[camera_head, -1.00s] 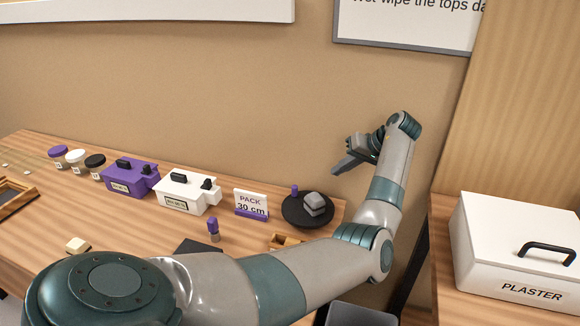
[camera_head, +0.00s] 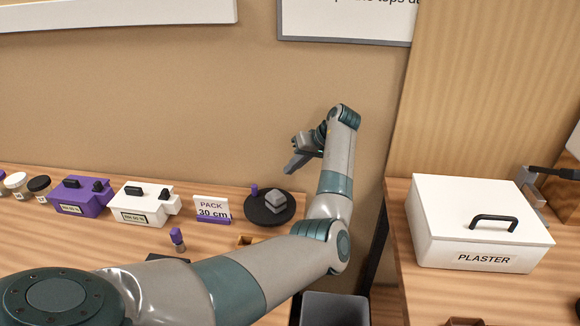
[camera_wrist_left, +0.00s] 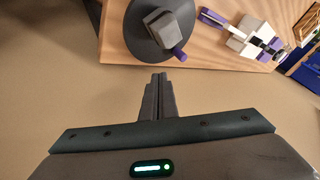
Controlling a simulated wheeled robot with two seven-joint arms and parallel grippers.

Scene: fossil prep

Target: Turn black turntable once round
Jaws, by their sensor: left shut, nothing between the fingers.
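The black turntable (camera_head: 256,212) is a round disc at the right end of the wooden bench. A grey block (camera_head: 276,201) and a small purple peg (camera_head: 254,190) stand on it. My left gripper (camera_head: 290,168) is raised above and a little right of the turntable, apart from it. In the left wrist view the shut, empty fingers (camera_wrist_left: 157,80) point toward the turntable (camera_wrist_left: 132,38), with the grey block (camera_wrist_left: 165,28) and the purple peg (camera_wrist_left: 180,54) beyond the tips. My right gripper is not seen.
A "PACK 30 cm" sign (camera_head: 211,208), a white box (camera_head: 143,203) and a purple box (camera_head: 80,195) line the bench left of the turntable. A white PLASTER box (camera_head: 480,222) stands on the right bench. A grey bin (camera_head: 334,309) sits between the benches.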

